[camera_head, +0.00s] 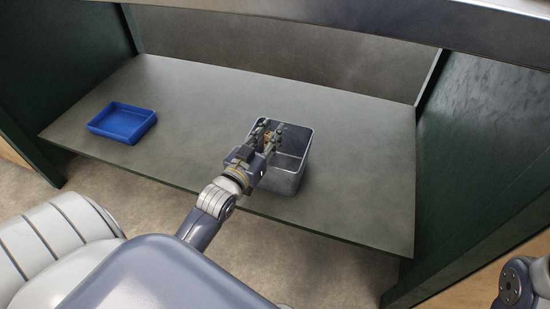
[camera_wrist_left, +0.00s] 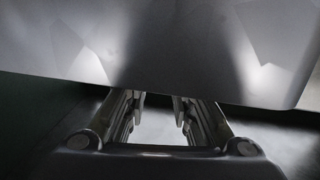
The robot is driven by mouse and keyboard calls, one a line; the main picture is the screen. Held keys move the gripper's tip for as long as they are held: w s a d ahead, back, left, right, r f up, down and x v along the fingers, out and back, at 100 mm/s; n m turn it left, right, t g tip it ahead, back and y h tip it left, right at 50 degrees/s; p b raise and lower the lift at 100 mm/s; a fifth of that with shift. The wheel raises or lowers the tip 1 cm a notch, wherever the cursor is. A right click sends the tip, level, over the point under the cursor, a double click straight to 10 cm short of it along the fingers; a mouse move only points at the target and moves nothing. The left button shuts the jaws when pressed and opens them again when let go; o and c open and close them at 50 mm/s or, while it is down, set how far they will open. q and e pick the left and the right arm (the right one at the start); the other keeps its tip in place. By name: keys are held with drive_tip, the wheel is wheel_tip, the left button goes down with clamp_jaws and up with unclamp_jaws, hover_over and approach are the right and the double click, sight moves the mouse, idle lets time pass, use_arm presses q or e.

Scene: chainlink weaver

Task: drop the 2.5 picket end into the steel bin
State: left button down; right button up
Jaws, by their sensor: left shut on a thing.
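The steel bin (camera_head: 285,181) is an open-topped, shiny metal box near the front edge of the grey shelf. My left gripper (camera_head: 270,128) is over the bin's left side, its fingertips above the opening. It is shut on a small brownish piece, the picket end (camera_head: 267,139), mostly hidden between the fingers. In the left wrist view, my left gripper's fingers (camera_wrist_left: 158,100) point toward a large grey metal surface, apparently the bin; the held piece cannot be made out there. My right gripper is not in view.
A shallow blue tray (camera_head: 123,122) sits at the left of the grey shelf (camera_head: 365,170). Dark green side panels (camera_head: 490,160) close in the shelf at both ends, and a grey beam (camera_head: 390,17) crosses above. The shelf right of the bin is clear.

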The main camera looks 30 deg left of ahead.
use_arm(q)
drive_tip(key=c, duration=1.3)
unclamp_jaws()
drive_tip(key=shift+s, duration=0.1)
drive_tip(key=s, duration=0.8)
drive_tip(key=s+d, duration=0.1)
drive_tip(key=s, duration=0.2)
drive_tip(key=shift+s, duration=0.4)
